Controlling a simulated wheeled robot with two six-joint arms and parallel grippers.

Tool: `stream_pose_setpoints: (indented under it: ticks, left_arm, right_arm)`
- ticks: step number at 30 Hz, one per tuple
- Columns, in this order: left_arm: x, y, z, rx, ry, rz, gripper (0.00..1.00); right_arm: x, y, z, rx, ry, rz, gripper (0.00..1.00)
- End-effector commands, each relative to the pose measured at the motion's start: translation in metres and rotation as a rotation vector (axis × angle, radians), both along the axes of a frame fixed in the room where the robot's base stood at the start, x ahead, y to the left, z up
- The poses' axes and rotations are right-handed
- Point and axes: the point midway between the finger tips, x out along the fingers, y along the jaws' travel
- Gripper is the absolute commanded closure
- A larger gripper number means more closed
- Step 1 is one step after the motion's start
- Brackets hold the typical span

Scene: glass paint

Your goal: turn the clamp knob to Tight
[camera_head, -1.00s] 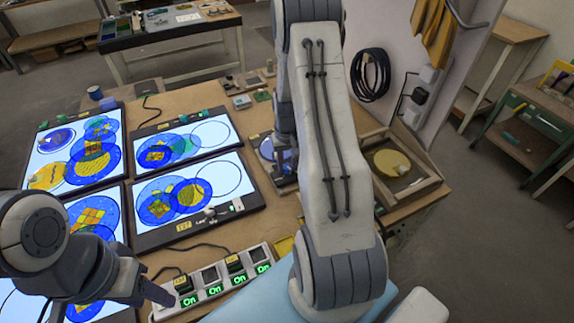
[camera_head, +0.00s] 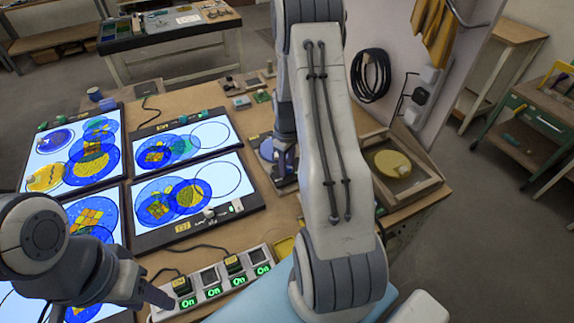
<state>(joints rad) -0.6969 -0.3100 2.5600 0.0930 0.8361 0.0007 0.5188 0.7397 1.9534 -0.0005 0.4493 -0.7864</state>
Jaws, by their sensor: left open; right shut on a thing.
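My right gripper (camera_head: 284,166) points down at the far side of the bench, partly behind my own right arm. It is shut at a small fixture with a round pale-blue plate (camera_head: 266,149). The clamp knob and its markings are hidden by the gripper and arm, so I cannot read its setting. My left gripper (camera_head: 157,297) is open and empty at the lower left, beside the near end of the switch strip.
Lit light panels (camera_head: 195,190) with coloured discs cover the left of the bench (camera_head: 265,222). A switch strip (camera_head: 212,282) with several green "On" labels lies at the front. A wooden tray (camera_head: 417,188) holding a yellow disc (camera_head: 392,163) stands right of my arm.

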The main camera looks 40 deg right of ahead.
Motion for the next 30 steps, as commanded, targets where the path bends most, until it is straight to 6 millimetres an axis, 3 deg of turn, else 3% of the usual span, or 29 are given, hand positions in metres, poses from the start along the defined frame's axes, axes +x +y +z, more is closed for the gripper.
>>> stream_pose_setpoints:
  ticks: [17, 18, 20, 30]
  left_arm:
    - [0.0, 0.0, 0.0, 0.0, 0.0, 0.0, 0.5]
    - [0.0, 0.0, 0.0, 0.0, 0.0, 0.0, 0.5]
    - [0.0, 0.0, 0.0, 0.0, 0.0, 0.0, 0.5]
    - [0.0, -0.0001, -0.0006, 0.0, 0.0, 0.0, 0.5]
  right_arm:
    - [0.0019, -0.0001, 0.0015, -0.002, -0.005, 0.038, 1.0]
    - [0.0019, 0.0, 0.0015, -0.002, -0.005, 0.037, 0.6]
    - [0.0018, -0.0001, 0.0015, -0.002, -0.005, 0.037, 0.37]
    - [0.0009, -0.0001, 0.0015, 0.0, -0.002, 0.035, 0.33]
